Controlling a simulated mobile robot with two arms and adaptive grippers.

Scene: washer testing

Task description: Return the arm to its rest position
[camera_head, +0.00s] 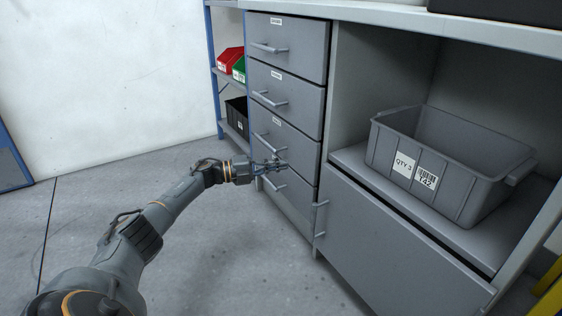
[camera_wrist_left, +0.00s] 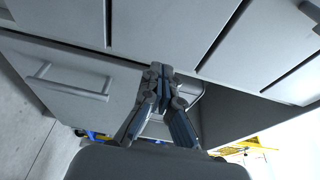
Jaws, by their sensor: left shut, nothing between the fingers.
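My left arm comes in from the lower left in the head view. Its gripper (camera_head: 273,167) is in front of the lower drawers of the grey cabinet (camera_head: 318,180), close to a drawer handle. In the left wrist view the gripper (camera_wrist_left: 158,78) has its fingertips together with nothing between them. Grey drawer fronts and a bar handle (camera_wrist_left: 68,82) show around it. I cannot tell whether the fingers touch the cabinet. My right gripper is not in view.
A grey bin (camera_head: 440,165) with white labels stands on the cabinet shelf at right. A blue-framed rack (camera_head: 212,70) with red, green and black bins stands behind the cabinet. Floor (camera_head: 220,265) left of the cabinet is clear.

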